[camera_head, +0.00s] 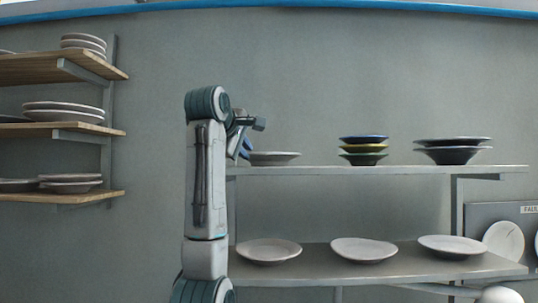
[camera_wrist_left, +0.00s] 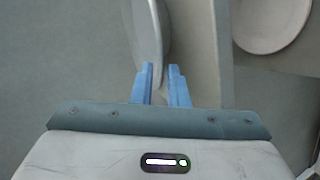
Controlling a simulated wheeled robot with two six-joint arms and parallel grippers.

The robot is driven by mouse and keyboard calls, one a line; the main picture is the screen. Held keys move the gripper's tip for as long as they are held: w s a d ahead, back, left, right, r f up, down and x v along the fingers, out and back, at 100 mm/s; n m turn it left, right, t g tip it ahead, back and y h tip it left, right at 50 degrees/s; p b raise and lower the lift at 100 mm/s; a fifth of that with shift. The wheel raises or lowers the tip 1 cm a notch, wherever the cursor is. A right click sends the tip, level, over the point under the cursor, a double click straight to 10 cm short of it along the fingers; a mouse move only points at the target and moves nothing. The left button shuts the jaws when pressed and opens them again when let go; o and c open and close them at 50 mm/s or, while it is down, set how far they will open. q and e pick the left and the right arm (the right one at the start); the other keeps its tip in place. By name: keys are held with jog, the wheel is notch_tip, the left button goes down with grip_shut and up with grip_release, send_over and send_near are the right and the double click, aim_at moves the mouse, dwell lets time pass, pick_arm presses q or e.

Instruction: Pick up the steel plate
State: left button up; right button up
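A grey plate (camera_head: 274,158), which looks like the steel plate, lies at the left end of the upper metal shelf. My left gripper (camera_head: 245,148) is beside its left edge, with its blue fingers partly hidden by my arm. In the left wrist view, the fingers of my left gripper (camera_wrist_left: 164,84) are apart, pointing at the rim of the plate (camera_wrist_left: 149,35). The rim reaches down to the gap between the fingertips; I cannot tell if they touch it. My right gripper is not in view.
The upper shelf (camera_head: 400,171) also holds stacked coloured bowls (camera_head: 363,150) and dark bowls (camera_head: 452,151). Plates lie on the lower shelf (camera_head: 315,265). Wooden shelves (camera_head: 75,128) with plates hang at the left. Wall space between is clear.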

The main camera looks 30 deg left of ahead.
aim_at(249, 153)
pick_arm(q)
jog(key=p+x, duration=0.1)
jog(key=x, duration=0.2)
jog(key=shift+w+a+p, duration=0.15)
jog(key=shift+a+p, duration=0.05)
jog(key=shift+p, duration=0.2)
jog(key=shift+w+f, duration=0.15)
jog(key=shift+f, duration=0.05)
jog(key=shift+d, duration=0.1)
grip_shut()
jog(key=shift+r, duration=0.1)
dwell(0.8)
jog(key=shift+r, duration=0.25)
